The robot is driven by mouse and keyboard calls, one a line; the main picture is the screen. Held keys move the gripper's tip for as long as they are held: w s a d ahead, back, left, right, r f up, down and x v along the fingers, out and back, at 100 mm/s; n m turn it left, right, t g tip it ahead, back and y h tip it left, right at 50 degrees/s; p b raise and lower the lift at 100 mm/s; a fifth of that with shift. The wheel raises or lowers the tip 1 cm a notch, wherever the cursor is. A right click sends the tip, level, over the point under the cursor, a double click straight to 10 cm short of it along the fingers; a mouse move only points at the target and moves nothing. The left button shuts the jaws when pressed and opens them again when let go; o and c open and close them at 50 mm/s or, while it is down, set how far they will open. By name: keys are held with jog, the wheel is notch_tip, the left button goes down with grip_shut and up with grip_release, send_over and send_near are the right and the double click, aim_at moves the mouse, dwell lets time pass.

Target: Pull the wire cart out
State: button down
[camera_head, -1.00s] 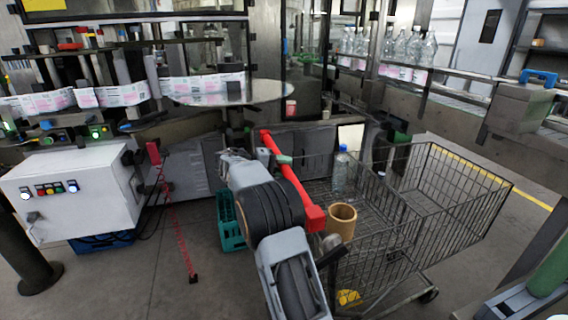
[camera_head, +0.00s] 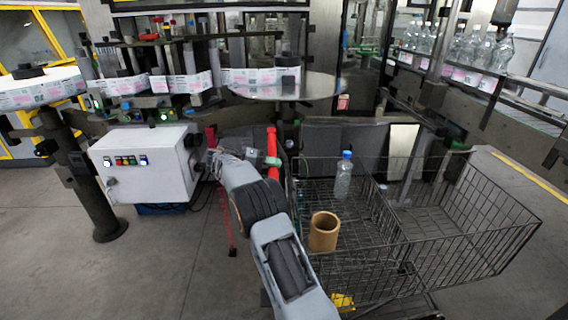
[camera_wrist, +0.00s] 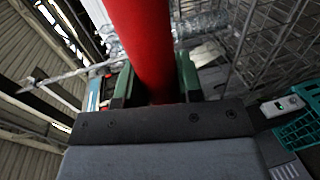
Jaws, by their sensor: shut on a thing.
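The wire cart (camera_head: 447,262) stands at the right in the head view, a dark mesh basket with a divider. A clear bottle with a blue cap (camera_head: 343,176) and a tan cup-like container (camera_head: 323,232) are in its left section. Its red handle bar (camera_head: 273,144) is partly hidden behind my arm. In the wrist view, my gripper (camera_wrist: 156,80) has its green fingers on both sides of the red bar (camera_wrist: 140,35), shut on it. Cart mesh (camera_wrist: 262,45) shows beyond at the upper right.
A white control box (camera_head: 146,166) and a dark post (camera_head: 93,195) stand left. The labelling machine's round table (camera_head: 285,88) is behind. Bottles on a conveyor (camera_head: 455,52) are at upper right. A teal crate (camera_wrist: 298,130) shows beside my gripper. Open floor (camera_head: 150,265) lies front left.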

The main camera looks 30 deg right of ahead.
jog(key=shift+w+a+f+p, duration=0.1)
jog(key=shift+w+a+p, duration=0.2)
jog(key=shift+a, duration=0.4)
jog(key=shift+w+a+p, duration=0.2)
jog(key=shift+w+a, duration=0.2)
jog(key=shift+a, duration=0.3)
jog(key=c, duration=0.8)
grip_release()
